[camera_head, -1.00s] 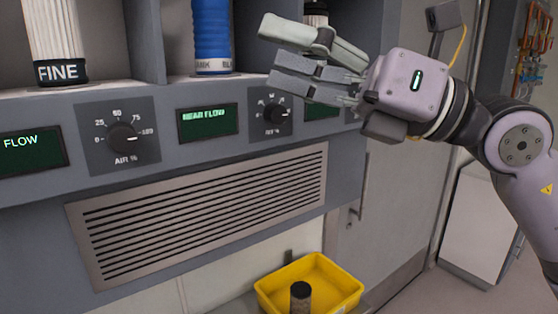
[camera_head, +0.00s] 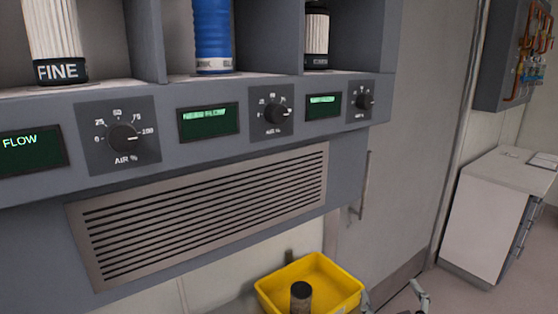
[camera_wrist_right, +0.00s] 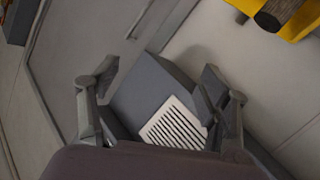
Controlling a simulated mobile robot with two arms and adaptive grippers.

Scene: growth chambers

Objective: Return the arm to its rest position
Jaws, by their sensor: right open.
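My right gripper (camera_head: 395,298) shows only by its fingertips at the bottom edge of the head view, right of the yellow bin. In the right wrist view its two fingers (camera_wrist_right: 158,85) are spread apart with nothing between them. Beyond them, at a distance, are the grey chamber housing (camera_wrist_right: 150,95) and its slatted vent (camera_wrist_right: 175,125). The rest of my right arm is out of the head view. My left gripper is in neither view.
The chamber panel (camera_head: 160,170) has several dials and displays, with filter cartridges such as the blue one (camera_head: 212,35) above. A yellow bin (camera_head: 335,297) holds a dark cylinder (camera_head: 301,296). A white cabinet (camera_head: 480,220) stands at right. The space before the panel is clear.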

